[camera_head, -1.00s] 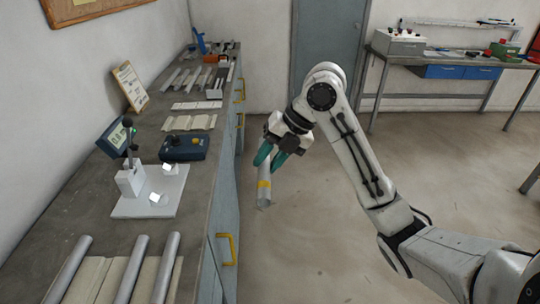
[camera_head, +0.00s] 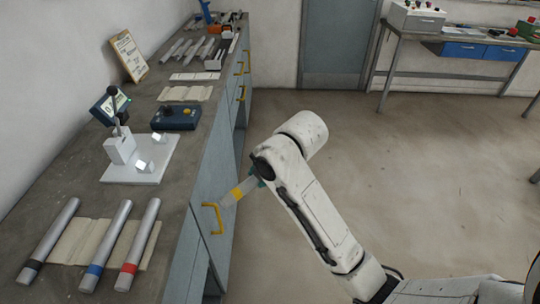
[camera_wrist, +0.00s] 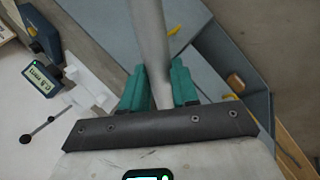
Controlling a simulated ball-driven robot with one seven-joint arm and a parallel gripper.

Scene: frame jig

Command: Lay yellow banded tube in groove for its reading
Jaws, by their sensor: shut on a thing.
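My gripper (camera_wrist: 158,88) is shut on a grey metal tube, which passes between its green fingers in the wrist view (camera_wrist: 150,40). In the head view the tube's yellow band (camera_head: 236,194) shows beside the bench front, and my arm hides most of the gripper. The tube is tilted there and is off the bench top. A white measuring stand (camera_head: 140,160) with small light blocks, a lever and a display (camera_head: 110,104) stands on the bench. The groove cannot be made out clearly; the pale blocks (camera_head: 150,152) on the stand's plate may hold it.
Tubes with black (camera_head: 50,240), blue (camera_head: 106,246) and red (camera_head: 134,244) bands lie on a cloth at the near bench end. Yellow handles (camera_head: 212,216) stick out from the bench front.

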